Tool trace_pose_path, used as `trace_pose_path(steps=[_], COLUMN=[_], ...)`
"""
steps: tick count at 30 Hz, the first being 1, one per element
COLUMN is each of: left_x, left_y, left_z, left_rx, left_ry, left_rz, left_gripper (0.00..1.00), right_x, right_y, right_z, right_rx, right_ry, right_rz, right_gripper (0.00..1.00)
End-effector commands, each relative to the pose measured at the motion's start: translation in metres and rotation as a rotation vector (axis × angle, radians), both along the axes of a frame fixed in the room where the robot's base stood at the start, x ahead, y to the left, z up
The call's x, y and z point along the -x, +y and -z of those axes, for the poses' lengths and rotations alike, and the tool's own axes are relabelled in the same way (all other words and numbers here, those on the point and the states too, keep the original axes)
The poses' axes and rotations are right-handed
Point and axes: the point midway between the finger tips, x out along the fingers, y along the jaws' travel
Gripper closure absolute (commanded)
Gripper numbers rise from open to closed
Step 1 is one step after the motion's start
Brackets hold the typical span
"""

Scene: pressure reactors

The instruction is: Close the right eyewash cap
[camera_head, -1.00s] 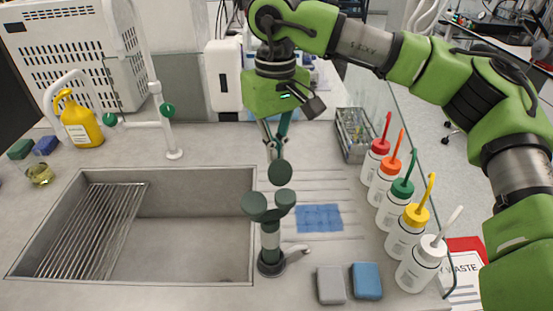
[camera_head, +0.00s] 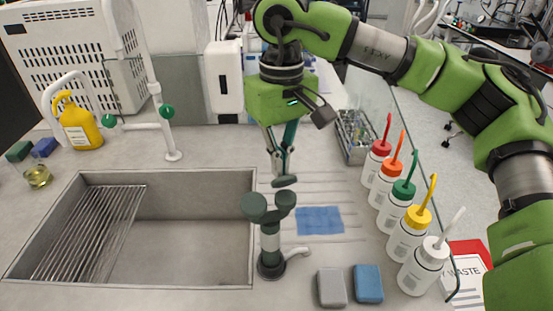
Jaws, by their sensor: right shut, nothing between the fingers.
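The eyewash (camera_head: 270,240) stands at the right edge of the sink, with two dark green heads side by side on its post. The right eyewash cap (camera_head: 284,182) is a dark green disc raised a little above the right head (camera_head: 285,199), tilted, with a visible gap. The left head (camera_head: 253,207) shows a round dark green top. My right gripper (camera_head: 280,167) points down from above, its fingers shut and empty just above and behind the cap. Whether the fingers touch the cap is hard to tell. My left gripper is out of view.
The sink (camera_head: 200,220) lies left of the eyewash. A grey sponge (camera_head: 331,287) and a blue sponge (camera_head: 367,284) lie at front right. A row of several wash bottles (camera_head: 407,235) stands at the right. A blue cloth (camera_head: 319,220) lies on the drainboard.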

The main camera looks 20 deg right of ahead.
Motion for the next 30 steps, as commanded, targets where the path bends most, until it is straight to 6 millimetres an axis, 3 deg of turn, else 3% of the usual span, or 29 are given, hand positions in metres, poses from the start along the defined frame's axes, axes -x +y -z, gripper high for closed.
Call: trace_pose_path(steps=[30], left_x=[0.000], left_y=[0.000], left_z=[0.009], left_rx=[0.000], left_ry=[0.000], left_rz=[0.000], left_gripper=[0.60], right_x=[0.036], right_y=[0.000], right_z=[-0.007], right_rx=[0.001], right_ry=[0.000], right_rz=[0.000], right_gripper=[1.00])
